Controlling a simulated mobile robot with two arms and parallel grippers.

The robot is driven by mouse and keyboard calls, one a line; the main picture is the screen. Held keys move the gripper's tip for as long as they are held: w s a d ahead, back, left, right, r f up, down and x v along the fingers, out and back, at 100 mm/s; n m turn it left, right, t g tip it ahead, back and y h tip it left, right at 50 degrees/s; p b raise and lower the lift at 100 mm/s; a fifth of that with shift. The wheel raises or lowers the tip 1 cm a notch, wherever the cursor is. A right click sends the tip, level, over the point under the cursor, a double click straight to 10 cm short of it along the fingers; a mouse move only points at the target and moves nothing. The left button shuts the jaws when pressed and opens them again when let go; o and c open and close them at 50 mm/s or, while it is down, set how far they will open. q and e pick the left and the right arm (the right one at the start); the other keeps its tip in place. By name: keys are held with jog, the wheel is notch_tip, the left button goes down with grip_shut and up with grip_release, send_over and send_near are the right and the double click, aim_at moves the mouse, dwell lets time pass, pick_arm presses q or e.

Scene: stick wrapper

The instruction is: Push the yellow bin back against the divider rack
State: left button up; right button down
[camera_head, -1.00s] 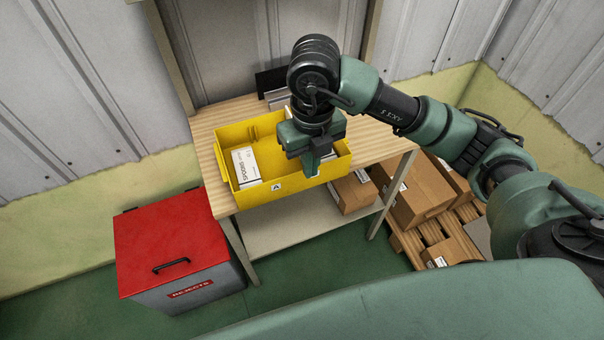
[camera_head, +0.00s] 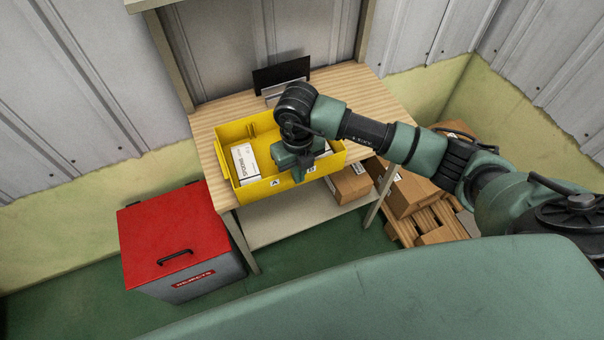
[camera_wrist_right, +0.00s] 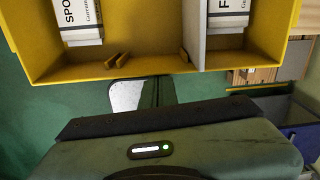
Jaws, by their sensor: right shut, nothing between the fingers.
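The yellow bin (camera_head: 262,190) sits on the wooden table with white boxes inside; its near wall also shows in the right wrist view (camera_wrist_right: 150,68). My right gripper (camera_head: 299,175) is at the bin's near wall, right of the bin's middle. It is shut and empty, with its fingertips (camera_wrist_right: 142,93) close to that wall; I cannot tell whether they touch. A rack with a black panel (camera_head: 281,73) and a pale part, which looks like the divider rack, stands behind the bin, partly hidden by my arm. My left gripper is not in view.
The wooden table (camera_head: 375,100) has bare top to the right of the bin. A red-lidded chest (camera_head: 172,235) stands on the floor at left. Cardboard boxes (camera_head: 410,190) on a pallet stand at right. A metal wall is behind the table.

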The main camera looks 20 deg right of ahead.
jog(key=w+b, duration=0.2)
jog(key=w, duration=0.1)
jog(key=w+b, duration=0.3)
jog(key=w+a+b, duration=0.1)
jog(key=w+b, duration=0.1)
jog(key=shift+w+f+b, duration=0.25)
jog(key=shift+w+b, duration=0.05)
jog(key=shift+w, duration=0.1)
jog(key=shift+w+r, duration=0.15)
jog(key=shift+w, duration=0.05)
jog(key=shift+r, duration=0.1)
jog(key=shift+d, duration=0.1)
